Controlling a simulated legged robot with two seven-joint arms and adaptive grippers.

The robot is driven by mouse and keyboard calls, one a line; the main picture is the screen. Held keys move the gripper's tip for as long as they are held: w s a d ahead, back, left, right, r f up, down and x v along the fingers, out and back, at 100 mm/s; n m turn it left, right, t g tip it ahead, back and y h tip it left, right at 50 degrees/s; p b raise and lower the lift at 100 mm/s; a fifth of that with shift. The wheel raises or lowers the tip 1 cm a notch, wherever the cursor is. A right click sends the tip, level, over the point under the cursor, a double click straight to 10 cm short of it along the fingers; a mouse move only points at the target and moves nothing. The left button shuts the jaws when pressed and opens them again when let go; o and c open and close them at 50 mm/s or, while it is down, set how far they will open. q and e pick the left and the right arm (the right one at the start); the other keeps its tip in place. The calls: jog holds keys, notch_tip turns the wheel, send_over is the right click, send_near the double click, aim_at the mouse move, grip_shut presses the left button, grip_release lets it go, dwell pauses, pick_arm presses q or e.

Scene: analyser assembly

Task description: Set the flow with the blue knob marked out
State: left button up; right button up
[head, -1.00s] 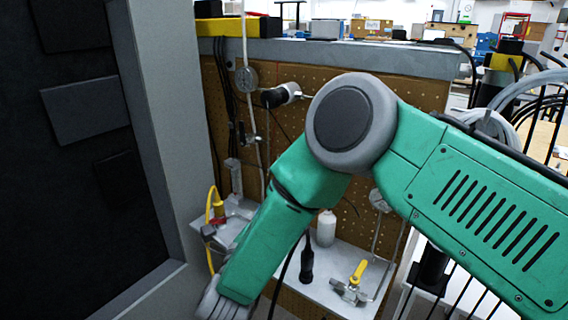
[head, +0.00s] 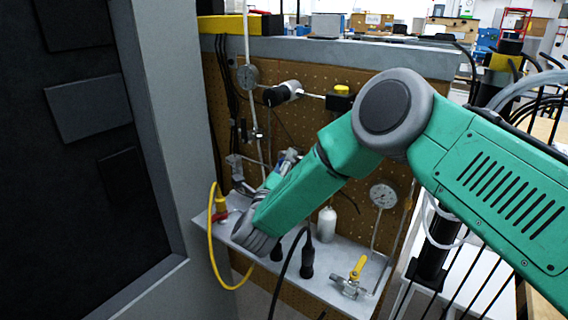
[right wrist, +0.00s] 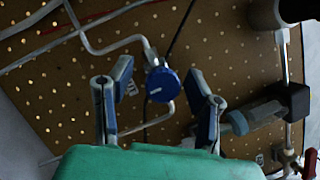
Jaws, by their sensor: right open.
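The blue knob (right wrist: 162,84) shows in the right wrist view, on a thin pipe in front of the perforated board. It has a pale pointer line on its face. My right gripper (right wrist: 161,88) is open, with one finger to the left and one to the right of the knob; I cannot tell how far the knob is from the fingertips. In the head view my green right arm hides the knob, and the gripper (head: 288,158) shows only partly beyond the arm, near the board. My left gripper is not in view.
A grey shelf (head: 328,286) below the board bears a yellow-handled valve (head: 357,270), a white bottle (head: 326,224) and dark cylindrical parts. Gauges (head: 383,195) and pipes are on the perforated board (head: 350,135). A dark cabinet (head: 80,130) stands close on the left.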

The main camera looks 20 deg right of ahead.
jog(key=shift+a, duration=0.1)
jog(key=shift+c, duration=1.2)
grip_shut()
jog(key=shift+s+n, duration=0.1)
jog(key=shift+n, duration=0.2)
